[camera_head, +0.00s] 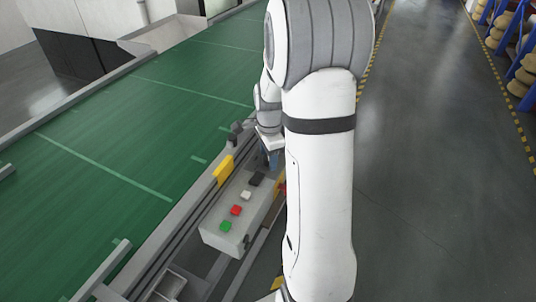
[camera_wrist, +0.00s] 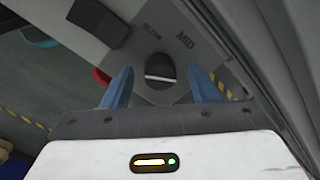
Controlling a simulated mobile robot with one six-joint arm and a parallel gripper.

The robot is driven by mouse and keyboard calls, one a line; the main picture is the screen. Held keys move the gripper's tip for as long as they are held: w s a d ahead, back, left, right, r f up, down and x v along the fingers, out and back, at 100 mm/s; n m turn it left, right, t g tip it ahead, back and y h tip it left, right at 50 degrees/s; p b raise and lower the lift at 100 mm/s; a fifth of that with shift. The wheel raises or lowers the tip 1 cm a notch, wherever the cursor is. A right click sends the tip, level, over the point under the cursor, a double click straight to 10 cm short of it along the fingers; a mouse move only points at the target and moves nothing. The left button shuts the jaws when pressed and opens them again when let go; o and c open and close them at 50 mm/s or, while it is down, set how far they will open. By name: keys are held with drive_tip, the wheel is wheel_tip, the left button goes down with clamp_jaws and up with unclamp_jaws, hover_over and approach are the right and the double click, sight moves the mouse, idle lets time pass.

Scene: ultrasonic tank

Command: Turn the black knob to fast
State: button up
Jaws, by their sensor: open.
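The black knob (camera_wrist: 159,70) is round with a pale line across its face. It sits on a grey panel in the wrist view, beside printed words that read as MID and, less clearly, SLOW. My gripper (camera_wrist: 160,88) is open, with one blue finger on each side of the knob and a visible gap to it. Whether the fingers reach down to the knob's height I cannot tell. In the head view my gripper (camera_head: 273,158) is at the far end of the grey control box (camera_head: 224,238), partly hidden by my arm. The word FAST is not visible.
The box also carries a green button (camera_head: 226,227), a red button (camera_head: 236,210), a white button (camera_head: 246,195) and a black part (camera_head: 257,179). A yellow piece (camera_head: 223,170) stands beside it. The green conveyor belt (camera_head: 130,130) lies left; open floor (camera_head: 430,150) lies right.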

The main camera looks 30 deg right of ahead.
sight(267, 160)
drive_tip(key=r, duration=0.7)
drive_tip(key=shift+s+r, duration=0.2)
drive_tip(key=shift+r, duration=0.15)
drive_tip(key=shift+s+a+r+n, duration=0.2)
drive_tip(key=shift+a+r+n, duration=0.05)
drive_tip(key=shift+a+n, duration=0.1)
drive_tip(key=s+a+r+n+t, duration=0.1)
drive_tip(key=s+a+r+n, duration=0.1)
drive_tip(key=s+a+n, duration=0.4)
drive_tip(key=s+a+r+n+t, duration=0.1)
drive_tip(key=s+a+r+n, duration=0.1)
drive_tip(key=s+a+n, duration=0.5)
drive_tip(key=s+n, duration=0.5)
drive_tip(key=shift+s, duration=0.2)
drive_tip(key=shift+r, duration=0.15)
